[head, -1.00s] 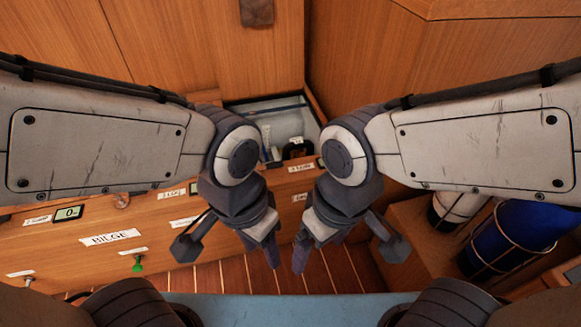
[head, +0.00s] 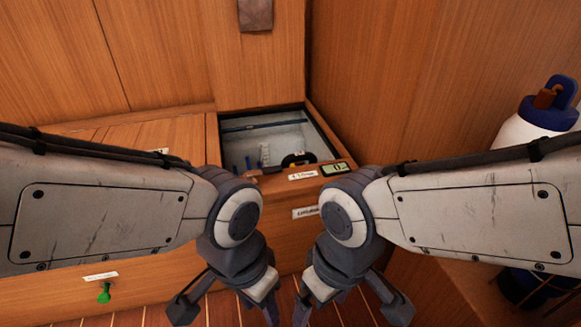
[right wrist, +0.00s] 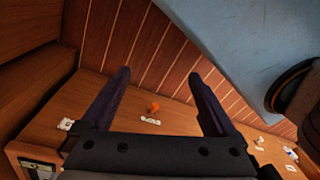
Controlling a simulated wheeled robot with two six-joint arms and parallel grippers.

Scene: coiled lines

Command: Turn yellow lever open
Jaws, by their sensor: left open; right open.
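I cannot make out a yellow lever in either view. In the head view, a black round fitting (head: 298,160) with a small yellowish mark sits at the front of an open recess (head: 268,127); it is too small to tell whether it is the lever. My left gripper (head: 262,303) is open and empty, pointing down in front of the wooden cabinet. My right gripper (head: 313,303) is beside it, also pointing down. In the right wrist view its two fingers (right wrist: 160,78) are spread with nothing between them.
A green knob (head: 104,293) is on the cabinet front at left. A small green display (head: 336,169) sits at the recess's front edge. A white bottle with a blue cap (head: 540,120) stands at right. Wooden walls close in the back and right.

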